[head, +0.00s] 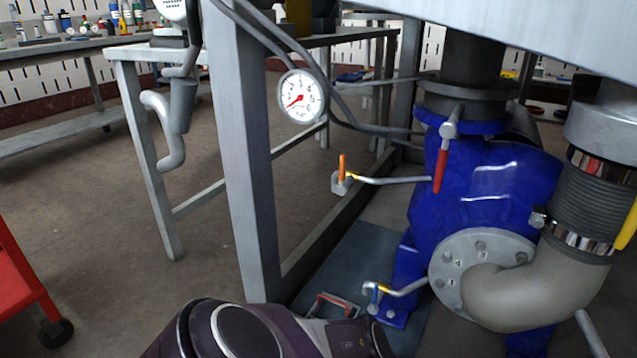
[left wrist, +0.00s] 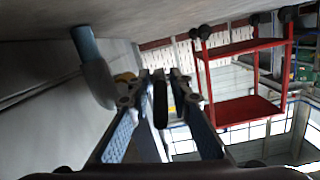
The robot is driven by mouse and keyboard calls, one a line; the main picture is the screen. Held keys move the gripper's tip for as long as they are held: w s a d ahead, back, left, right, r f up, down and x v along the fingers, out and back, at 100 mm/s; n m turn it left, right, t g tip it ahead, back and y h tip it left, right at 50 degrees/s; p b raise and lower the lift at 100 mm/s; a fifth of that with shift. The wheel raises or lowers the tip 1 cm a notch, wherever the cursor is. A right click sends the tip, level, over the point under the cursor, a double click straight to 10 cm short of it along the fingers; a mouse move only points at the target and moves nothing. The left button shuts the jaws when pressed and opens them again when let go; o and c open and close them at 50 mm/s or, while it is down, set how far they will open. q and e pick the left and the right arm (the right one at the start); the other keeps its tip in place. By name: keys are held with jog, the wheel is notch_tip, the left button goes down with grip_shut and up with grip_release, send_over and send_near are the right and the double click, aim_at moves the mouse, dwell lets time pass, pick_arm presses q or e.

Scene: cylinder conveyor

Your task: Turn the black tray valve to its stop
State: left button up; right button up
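In the left wrist view my left gripper (left wrist: 163,90) has its two fingers apart. A dark upright bar (left wrist: 161,104) shows between them, which looks like the black valve handle; narrow gaps seem to show on both sides, and contact is unclear. A blue-handled valve (left wrist: 86,44) with a grey body is left of the fingers. In the head view my left arm (head: 265,335) covers the bottom middle, and neither its fingers nor a black valve can be made out. My right gripper is not in view.
A blue pump (head: 480,190) with a grey elbow pipe (head: 520,295) stands at right. An orange-handled valve (head: 342,170) and a red-handled one (head: 441,165) stick out near it. A steel frame leg (head: 240,150) stands left of them. A red cart (head: 25,285) is far left.

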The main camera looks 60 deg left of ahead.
pick_arm(q)
jog(key=shift+v, duration=3.75)
jog(key=shift+o, duration=0.2)
